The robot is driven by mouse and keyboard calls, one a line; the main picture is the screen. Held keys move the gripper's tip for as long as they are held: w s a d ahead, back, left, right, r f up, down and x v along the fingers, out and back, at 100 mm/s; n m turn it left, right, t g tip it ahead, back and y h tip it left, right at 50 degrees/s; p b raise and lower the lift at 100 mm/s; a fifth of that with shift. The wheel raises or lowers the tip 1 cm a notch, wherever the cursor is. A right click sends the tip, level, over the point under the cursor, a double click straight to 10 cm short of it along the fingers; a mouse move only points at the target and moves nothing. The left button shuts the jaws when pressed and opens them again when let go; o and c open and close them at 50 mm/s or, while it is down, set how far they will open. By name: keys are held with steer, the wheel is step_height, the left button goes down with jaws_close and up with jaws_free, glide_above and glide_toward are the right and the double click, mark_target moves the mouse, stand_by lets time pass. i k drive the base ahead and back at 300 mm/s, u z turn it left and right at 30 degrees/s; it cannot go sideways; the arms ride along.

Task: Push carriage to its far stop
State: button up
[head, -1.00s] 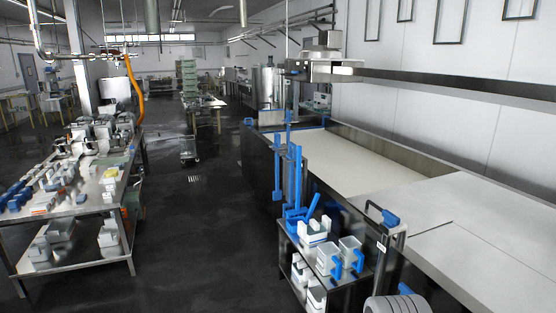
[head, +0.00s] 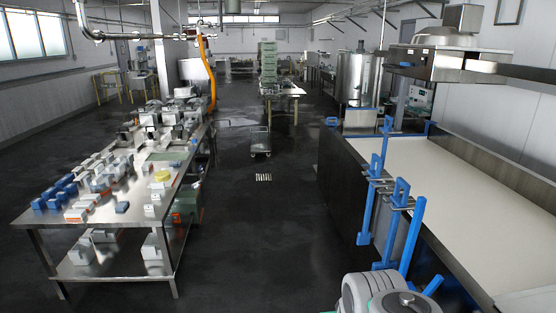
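A boxy stainless-steel unit (head: 435,62) sits on the long steel rail (head: 520,80) above the far part of the cheese vat (head: 465,185). It looks like the carriage, but I cannot be sure of that. No stop can be made out on the rail. The vat is long, with steel walls and a pale, flat inside. My gripper is not in view. Only pale, rounded links of my own arm show at the bottom, right of the middle, near the vat's near left side.
Blue-handled tools (head: 398,200) hang on the vat's left side and stick up above its rim. A steel table (head: 110,256) full of moulds stands at the left.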

mark_target(444, 47)
steer(key=u, duration=0.1)
steer(key=i, duration=2.55)
steer(key=z, duration=0.35)
steer(key=i, duration=2.4)
steer(key=z, duration=0.45)
